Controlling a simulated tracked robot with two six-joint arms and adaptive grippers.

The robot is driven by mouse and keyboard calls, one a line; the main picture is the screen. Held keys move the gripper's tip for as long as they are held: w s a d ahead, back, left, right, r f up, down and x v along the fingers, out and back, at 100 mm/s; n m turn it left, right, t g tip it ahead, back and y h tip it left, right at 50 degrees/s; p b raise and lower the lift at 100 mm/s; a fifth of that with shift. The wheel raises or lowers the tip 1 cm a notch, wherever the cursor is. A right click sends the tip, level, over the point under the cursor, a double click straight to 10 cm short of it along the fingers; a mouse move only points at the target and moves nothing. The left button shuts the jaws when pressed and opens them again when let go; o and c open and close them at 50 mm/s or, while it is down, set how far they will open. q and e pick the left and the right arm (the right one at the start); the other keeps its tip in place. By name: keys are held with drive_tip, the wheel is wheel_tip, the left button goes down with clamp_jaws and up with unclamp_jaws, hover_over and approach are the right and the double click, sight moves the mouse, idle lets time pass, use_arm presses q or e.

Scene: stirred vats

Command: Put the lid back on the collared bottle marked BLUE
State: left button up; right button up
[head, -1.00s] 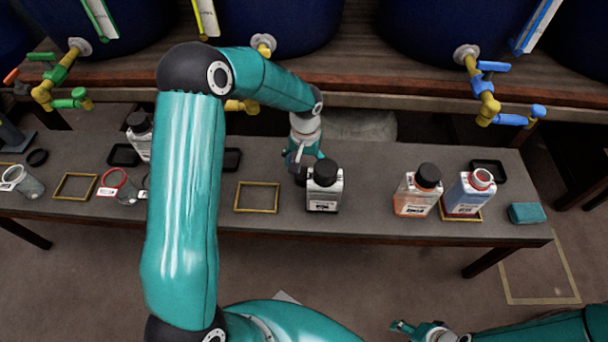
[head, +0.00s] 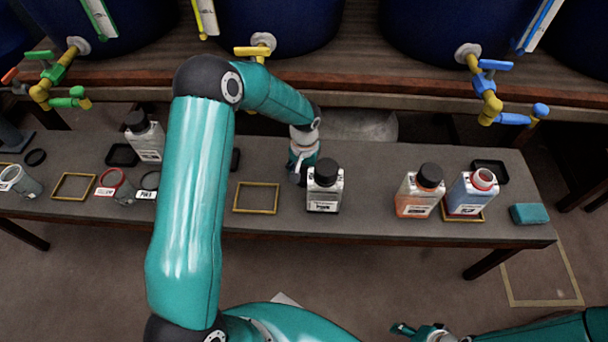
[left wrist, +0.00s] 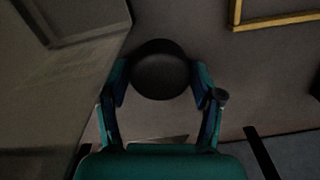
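The bottle with blue liquid (head: 467,196) stands at the right of the bench. It has a red-rimmed collar and an open mouth without a lid; its label is too small to read. My left gripper (head: 297,174) is low over the bench, just left of and behind a black-capped bottle. In the left wrist view a round black lid (left wrist: 161,70) sits between the fingers of the left gripper (left wrist: 160,82), which appear to touch it on both sides. My right gripper (head: 408,329) is low at the bottom of the head view, clear of the bench; its finger opening is unclear.
The black-capped bottle (head: 324,190) stands close to my left gripper. A bottle with orange liquid (head: 416,200) and black cap is beside the blue one. A teal block (head: 529,214) lies near the right end. An empty yellow frame (head: 256,211) is left of the black-capped bottle.

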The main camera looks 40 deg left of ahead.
sight(305, 172)
use_arm(q)
drive_tip(key=c, duration=0.5)
drive_tip(key=shift+o, duration=0.2)
drive_tip(key=shift+r, duration=0.1)
wheel_tip(305, 172, up, 20)
drive_tip(key=p, duration=0.4)
